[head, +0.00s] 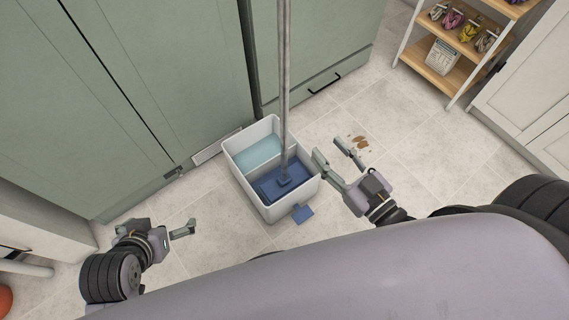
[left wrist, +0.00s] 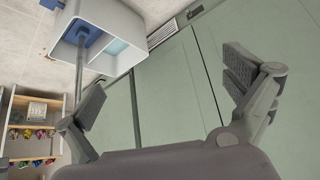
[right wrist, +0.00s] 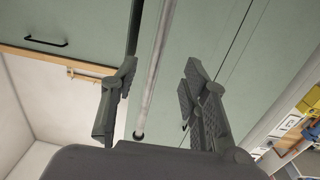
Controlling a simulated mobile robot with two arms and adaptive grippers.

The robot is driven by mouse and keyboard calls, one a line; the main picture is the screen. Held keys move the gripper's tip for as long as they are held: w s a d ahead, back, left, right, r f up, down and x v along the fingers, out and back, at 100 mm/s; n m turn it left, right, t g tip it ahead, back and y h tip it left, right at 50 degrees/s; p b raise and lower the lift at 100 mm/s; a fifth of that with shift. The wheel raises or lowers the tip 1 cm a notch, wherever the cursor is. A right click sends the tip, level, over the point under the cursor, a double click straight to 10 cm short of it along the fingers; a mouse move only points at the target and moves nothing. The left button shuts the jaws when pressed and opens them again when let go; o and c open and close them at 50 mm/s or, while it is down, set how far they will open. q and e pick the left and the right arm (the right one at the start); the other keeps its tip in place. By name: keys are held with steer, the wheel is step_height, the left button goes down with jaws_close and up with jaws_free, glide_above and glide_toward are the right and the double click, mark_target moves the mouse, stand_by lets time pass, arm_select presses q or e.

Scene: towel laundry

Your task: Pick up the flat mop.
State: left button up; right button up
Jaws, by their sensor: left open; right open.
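The flat mop (head: 284,90) stands upright, its grey pole rising out of the top of the head view and its blue head in the near compartment of a white bucket (head: 241,167). The pole also shows in the left wrist view (left wrist: 79,75) and, between my fingers, in the right wrist view (right wrist: 153,70). My right gripper (head: 338,154) is open and empty, just right of the bucket and pole in the head view. My left gripper (head: 155,230) is open and empty, away to the left of the bucket, near the floor in the picture.
Green cabinets (head: 150,90) stand close behind the bucket. A brown stain (head: 360,142) lies on the tiled floor to the right. A shelf (head: 455,62) with shoes stands at the back right. An orange object (head: 5,300) shows at the lower left.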

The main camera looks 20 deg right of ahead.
steer(key=b, duration=0.2)
glide_toward(287, 104)
steer(key=x, duration=0.5)
steer(key=shift+w+f, duration=0.15)
steer(key=shift+f, duration=0.05)
steer(key=x, duration=0.1)
steer(key=b+x, duration=0.1)
steer(key=x, duration=0.3)
steer(key=shift+w+a+r, duration=0.1)
steer(key=shift+w+r, duration=0.1)
steer(key=shift+r, duration=0.05)
steer(key=shift+w+a, duration=0.1)
steer(key=shift+w, duration=0.15)
arm_select(q)
steer(key=w+d+r+t+h, duration=0.1)
steer(key=w+d+r+t, duration=0.1)
steer(key=w+r+t, duration=0.2)
steer(key=w+d+r+t+h, duration=0.1)
steer(key=w+d+r+t, duration=0.1)
steer(key=w+r+t, duration=0.3)
step_height(287, 104, up, 4)
steer(key=shift+w+d+f+t+h, duration=0.1)
steer(key=shift+w+d+t+h, duration=0.25)
steer(key=shift+w, duration=0.45)
steer(key=shift+a, duration=0.1)
arm_select(e)
steer(key=shift+c, duration=0.6)
jaws_close()
steer(key=shift+r, duration=0.15)
